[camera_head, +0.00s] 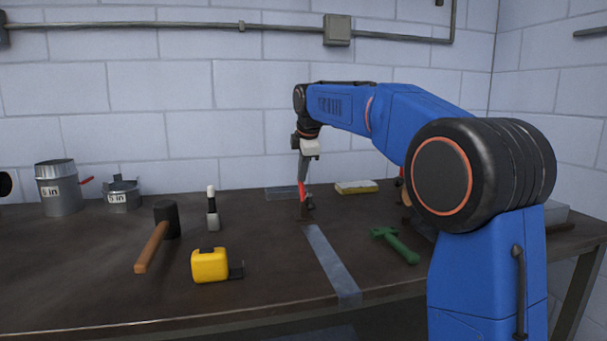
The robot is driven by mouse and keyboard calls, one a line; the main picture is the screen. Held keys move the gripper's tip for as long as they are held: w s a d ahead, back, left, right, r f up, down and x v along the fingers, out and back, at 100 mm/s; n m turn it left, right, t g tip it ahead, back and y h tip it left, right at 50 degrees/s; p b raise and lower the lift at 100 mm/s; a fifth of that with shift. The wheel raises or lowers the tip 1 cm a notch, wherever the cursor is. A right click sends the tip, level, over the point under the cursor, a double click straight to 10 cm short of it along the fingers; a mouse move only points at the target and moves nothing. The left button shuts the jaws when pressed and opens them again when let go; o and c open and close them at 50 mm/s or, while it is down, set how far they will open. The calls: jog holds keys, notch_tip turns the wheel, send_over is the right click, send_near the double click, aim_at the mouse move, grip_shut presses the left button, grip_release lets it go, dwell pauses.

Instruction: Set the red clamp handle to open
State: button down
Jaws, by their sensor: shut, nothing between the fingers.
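A small upright red handle (302,190) stands near the back middle of the dark workbench, on a small dark base (306,213). I take it for the red clamp handle, but its exact angle is too small to tell. My gripper (303,180) points down from my blue arm right at the handle's top. Its fingers are shut with nothing between them. They overlap the handle in the picture, and I cannot tell whether they touch it. Part of the handle is hidden by the fingers.
A flat grey metal strip (331,263) runs from the clamp to the bench's front edge. A yellow sponge-like block (356,187) lies behind.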

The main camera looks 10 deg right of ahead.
jog(key=shift+w+f, duration=0.15)
jog(key=shift+w, duration=0.4)
jog(key=shift+w+f, duration=0.15)
jog(key=shift+w, duration=0.4)
